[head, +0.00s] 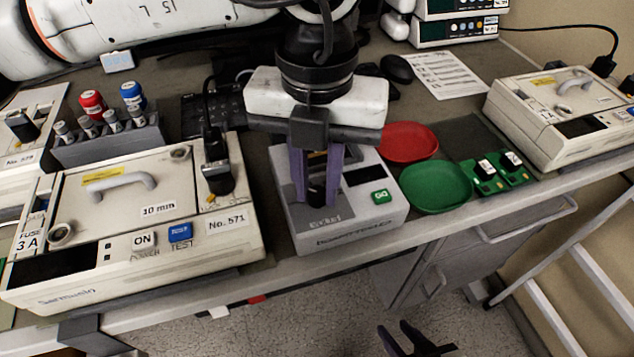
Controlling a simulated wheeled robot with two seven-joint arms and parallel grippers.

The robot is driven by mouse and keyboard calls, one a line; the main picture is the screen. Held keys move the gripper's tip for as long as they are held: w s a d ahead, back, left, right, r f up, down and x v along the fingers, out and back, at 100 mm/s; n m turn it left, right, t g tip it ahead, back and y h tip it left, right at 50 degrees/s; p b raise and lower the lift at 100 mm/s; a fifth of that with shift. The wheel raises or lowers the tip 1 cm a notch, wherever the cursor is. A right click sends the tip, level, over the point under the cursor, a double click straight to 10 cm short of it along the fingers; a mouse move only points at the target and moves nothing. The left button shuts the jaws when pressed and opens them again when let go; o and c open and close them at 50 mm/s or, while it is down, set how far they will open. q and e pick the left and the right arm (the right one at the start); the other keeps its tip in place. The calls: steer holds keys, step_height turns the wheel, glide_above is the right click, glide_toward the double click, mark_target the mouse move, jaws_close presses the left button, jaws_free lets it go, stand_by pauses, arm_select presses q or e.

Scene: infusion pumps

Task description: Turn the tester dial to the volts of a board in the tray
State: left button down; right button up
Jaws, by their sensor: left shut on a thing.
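The board tester (347,222) is a small pale box with a green GO button (380,196) and a dark display, in the middle of the bench. My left gripper (317,196) points down over it, its purple fingers shut around the black dial (317,190). The fingers hide most of the dial, and I cannot read its setting. Two green boards (488,185) with white-labelled black parts lie at the front of a dark tray (478,136) on the right; their labels are too small to read. My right gripper (398,337) is open and empty, low in front of the bench.
A red dish (408,142) and a green dish (435,186) stand between tester and tray. A large tester (130,225) stands left, another box (560,115) right. A rack (108,143) holds red and blue-capped items. A white rail (540,300) is at lower right.

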arm_select(q)
steer(key=shift+r+m, duration=0.1)
steer(key=shift+m, duration=0.4)
steer(key=c, duration=1.7)
jaws_free()
steer(key=shift+r, duration=0.1)
steer(key=shift+r+p, duration=1.65)
steer(key=shift+r, duration=1.75)
